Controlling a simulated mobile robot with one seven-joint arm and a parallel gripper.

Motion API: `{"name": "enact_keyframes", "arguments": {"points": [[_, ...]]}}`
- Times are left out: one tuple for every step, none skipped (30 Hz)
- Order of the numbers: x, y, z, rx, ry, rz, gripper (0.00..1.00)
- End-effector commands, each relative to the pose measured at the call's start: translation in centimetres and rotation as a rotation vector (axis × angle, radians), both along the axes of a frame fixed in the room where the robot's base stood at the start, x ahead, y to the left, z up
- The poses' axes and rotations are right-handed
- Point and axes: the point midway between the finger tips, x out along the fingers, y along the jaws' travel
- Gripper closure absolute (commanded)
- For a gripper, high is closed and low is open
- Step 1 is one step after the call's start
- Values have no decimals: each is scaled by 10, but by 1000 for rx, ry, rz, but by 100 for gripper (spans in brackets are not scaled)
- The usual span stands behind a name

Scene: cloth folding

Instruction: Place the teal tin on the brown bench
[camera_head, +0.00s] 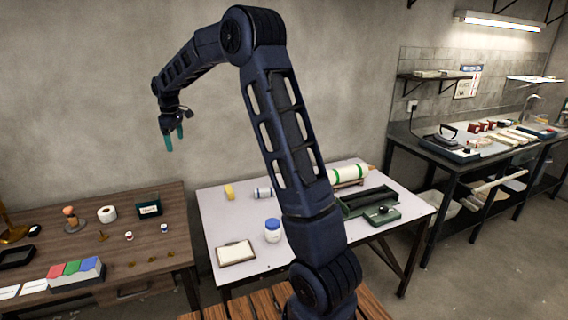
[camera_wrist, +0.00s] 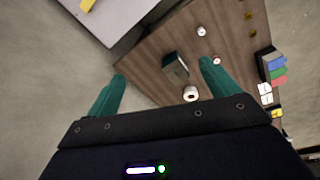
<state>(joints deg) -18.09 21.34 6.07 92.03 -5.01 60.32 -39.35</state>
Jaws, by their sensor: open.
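A dark teal tin (camera_head: 149,208) with a pale label stands on the brown wooden bench (camera_head: 100,222) at the left, near its back right part. In the wrist view the tin (camera_wrist: 176,68) shows beyond and between my fingers, apart from both. My gripper (camera_head: 174,141) has teal fingers, is open and empty, and hangs in the air above the bench's back right part. In the wrist view my gripper (camera_wrist: 162,72) has its fingers spread wide.
A paper roll (camera_head: 107,214) stands left of the tin, and small jars (camera_head: 129,236) are in front. Colored boxes (camera_head: 75,269) sit at the bench front. A white table (camera_head: 215,215) stands to the right, with a gap between. A slatted wooden seat (camera_head: 255,304) is nearest.

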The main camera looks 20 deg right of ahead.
Motion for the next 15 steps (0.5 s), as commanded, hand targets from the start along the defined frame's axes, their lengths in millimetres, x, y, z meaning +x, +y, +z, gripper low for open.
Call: {"name": "enact_keyframes", "arguments": {"points": [[-12, -16, 14, 5, -11, -35, 13], [-19, -23, 21, 8, -18, -56, 13], [-28, -33, 29, 12, -24, -83, 13], [-35, -41, 34, 15, -29, -104, 13], [-42, -49, 41, 18, -34, -125, 13], [-52, -59, 48, 23, -41, -153, 13], [-59, -66, 53, 26, -47, -174, 13], [-67, -73, 57, 29, -51, -194, 13], [-77, -83, 63, 34, -58, -223, 13], [-85, -91, 68, 38, -64, -244, 13], [-93, -98, 72, 42, -69, -266, 13], [-104, -107, 77, 46, -76, -292, 13], [-112, -114, 81, 51, -81, -315, 13], [-121, -121, 84, 54, -85, -336, 13], [-132, -130, 88, 60, -92, -365, 13]]}}
